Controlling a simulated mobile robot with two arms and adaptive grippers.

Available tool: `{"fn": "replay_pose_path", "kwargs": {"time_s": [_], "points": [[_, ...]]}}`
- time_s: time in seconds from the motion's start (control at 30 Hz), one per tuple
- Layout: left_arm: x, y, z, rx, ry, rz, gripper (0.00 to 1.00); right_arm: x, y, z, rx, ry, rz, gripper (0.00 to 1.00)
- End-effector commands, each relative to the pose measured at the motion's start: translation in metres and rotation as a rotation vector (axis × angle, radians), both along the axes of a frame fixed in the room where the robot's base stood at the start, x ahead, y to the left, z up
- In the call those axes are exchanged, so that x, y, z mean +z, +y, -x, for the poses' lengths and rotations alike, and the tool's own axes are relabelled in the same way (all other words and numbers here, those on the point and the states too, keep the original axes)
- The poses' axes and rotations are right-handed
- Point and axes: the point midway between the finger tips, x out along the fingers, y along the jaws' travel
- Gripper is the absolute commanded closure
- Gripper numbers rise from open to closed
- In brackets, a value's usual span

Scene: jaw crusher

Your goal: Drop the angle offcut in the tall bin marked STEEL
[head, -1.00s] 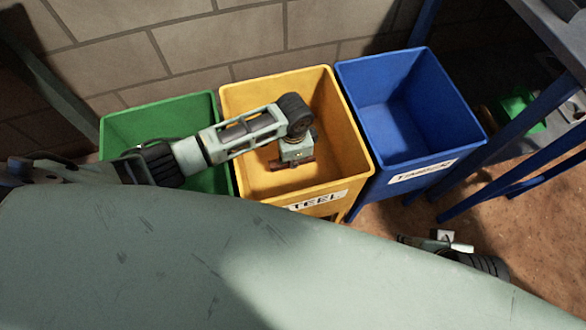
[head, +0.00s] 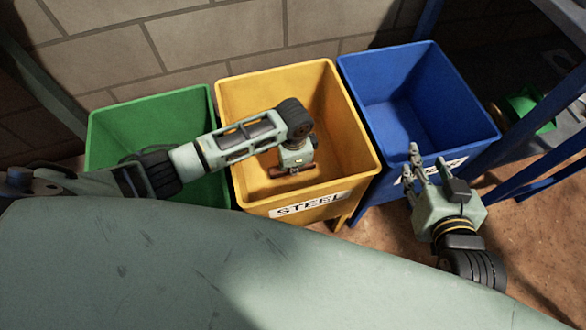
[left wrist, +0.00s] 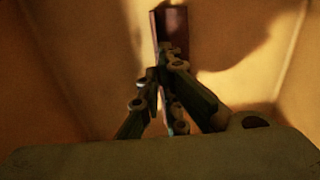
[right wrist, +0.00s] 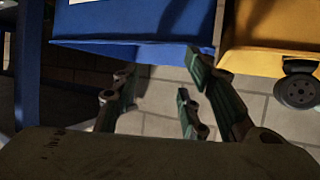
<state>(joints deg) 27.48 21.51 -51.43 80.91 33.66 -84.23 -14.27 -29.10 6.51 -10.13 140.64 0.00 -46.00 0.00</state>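The tall yellow bin marked STEEL (head: 350,165) stands in the middle of the row, its label facing me. My left gripper (head: 292,168) points down inside the bin's opening. It is shut on the angle offcut (head: 280,171), a reddish-brown piece of metal. In the left wrist view the offcut (left wrist: 171,25) sticks out beyond the fingertips (left wrist: 160,85), with the yellow bin walls around it; its gripped part is mostly hidden. My right gripper (head: 427,162) is open and empty, in front of the blue bin; its spread fingers also show in the right wrist view (right wrist: 155,85).
A green bin (head: 105,130) stands left of the yellow one, partly behind my left arm. A blue bin (head: 470,110) with a partly hidden label stands to the right. A brick wall (head: 180,45) is behind, and a blue-legged bench (head: 530,150) is at the right.

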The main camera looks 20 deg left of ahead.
Motion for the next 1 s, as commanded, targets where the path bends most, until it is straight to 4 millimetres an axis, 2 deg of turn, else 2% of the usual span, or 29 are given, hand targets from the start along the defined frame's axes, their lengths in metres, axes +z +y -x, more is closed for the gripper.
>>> {"fn": "replay_pose_path", "kwargs": {"time_s": [0.2,0.63,0.87,1.0], "points": [[-0.005,0.0,-0.001,0.0,-0.001,0.0,1.0,0.026,0.007,-0.014,0.009,-0.138,-0.033,0.6],[-0.007,-0.001,-0.001,0.0,-0.001,0.002,1.0,0.029,0.008,-0.015,0.01,-0.153,-0.036,0.6],[-0.008,0.0,0.0,-0.001,-0.001,0.001,0.78,0.029,0.008,-0.015,0.01,-0.152,-0.036,0.6],[-0.008,0.0,0.0,0.0,0.0,0.0,0.77,0.029,0.008,-0.015,0.01,-0.152,-0.036,0.6]]}}
